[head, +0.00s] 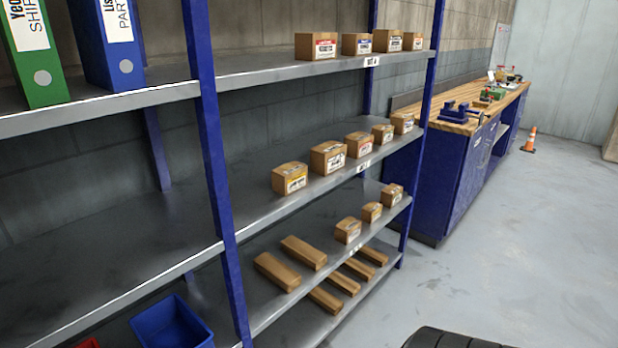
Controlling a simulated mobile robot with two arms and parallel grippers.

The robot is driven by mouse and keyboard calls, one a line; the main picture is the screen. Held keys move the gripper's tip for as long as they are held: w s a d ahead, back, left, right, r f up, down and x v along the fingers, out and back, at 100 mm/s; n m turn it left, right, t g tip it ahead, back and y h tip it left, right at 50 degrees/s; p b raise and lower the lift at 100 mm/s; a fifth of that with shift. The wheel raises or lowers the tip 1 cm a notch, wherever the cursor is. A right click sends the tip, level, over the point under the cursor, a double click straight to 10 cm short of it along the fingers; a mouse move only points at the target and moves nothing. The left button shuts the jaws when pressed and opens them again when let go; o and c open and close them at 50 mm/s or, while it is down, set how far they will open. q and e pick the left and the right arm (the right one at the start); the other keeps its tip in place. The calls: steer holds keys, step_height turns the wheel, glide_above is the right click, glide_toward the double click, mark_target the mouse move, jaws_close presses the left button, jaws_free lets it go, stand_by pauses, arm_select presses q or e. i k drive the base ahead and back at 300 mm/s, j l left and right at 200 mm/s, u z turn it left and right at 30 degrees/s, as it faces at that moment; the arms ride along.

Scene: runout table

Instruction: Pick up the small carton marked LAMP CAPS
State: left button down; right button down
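Small brown cartons with printed labels stand on a blue-framed shelf rack. Several are on the upper shelf, such as the carton with a red label (316,46). Several are in a row on the middle shelf, from the yellow-labelled carton (290,178) to the farthest carton (402,123). Three are on the shelf below, the nearest being a carton (347,230). The label lettering is too small to read, so I cannot tell which carton is marked LAMP CAPS. Neither of my grippers is in view.
Rack uprights (208,130) divide the bays. Binders (108,45) stand upper left. A workbench (455,160) and orange cone (530,140) are beyond. Floor (480,260) at right is mostly clear.

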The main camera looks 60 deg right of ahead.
mark_target(288, 178)
steer(key=z, duration=1.6)
steer(key=i+l+u, duration=0.1)
steer(key=i+l, duration=0.25)
steer(key=l, duration=0.3)
steer(key=i+l+u, duration=0.25)
steer(key=l, duration=0.4)
steer(key=i+l+u, duration=0.1)
steer(key=i+l, duration=0.25)
steer(key=l, duration=0.35)
steer(key=i+l+u, duration=0.15)
steer(key=l, duration=0.2)
